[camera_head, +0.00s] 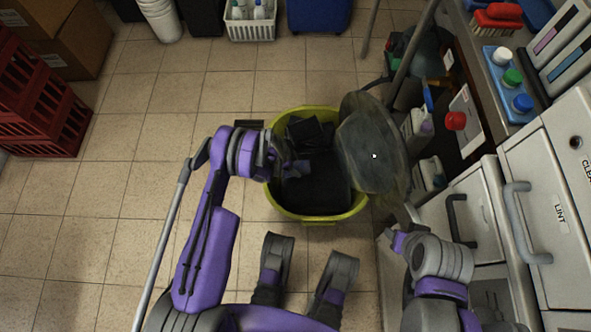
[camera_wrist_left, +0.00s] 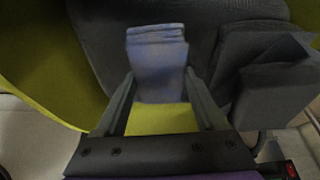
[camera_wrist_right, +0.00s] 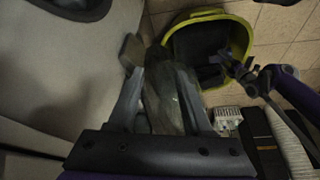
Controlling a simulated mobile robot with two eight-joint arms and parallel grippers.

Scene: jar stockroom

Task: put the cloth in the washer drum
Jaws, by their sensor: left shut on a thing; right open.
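My left gripper (camera_head: 300,166) reaches down into a yellow-green tub (camera_head: 318,217) on the floor. In the left wrist view it is shut on a folded blue-grey cloth (camera_wrist_left: 157,62), which stands up between the fingertips. Dark cloth-like pieces (camera_head: 318,195) lie in the tub around it. A round, grey, glassy door (camera_head: 372,150) stands open over the tub's right side. My right gripper (camera_wrist_right: 170,95) is open, and part of the door (camera_wrist_right: 165,85) shows between its fingers; contact cannot be told. The drum's opening is hidden from view.
White machine fronts with grey handles (camera_head: 522,225) stand at the right. A bottle tray (camera_head: 506,73) and a red brush (camera_head: 496,18) lie on the counter. A white basket (camera_head: 251,31), boxes and red crates (camera_head: 40,105) stand behind and left. Tiled floor left of the tub is clear.

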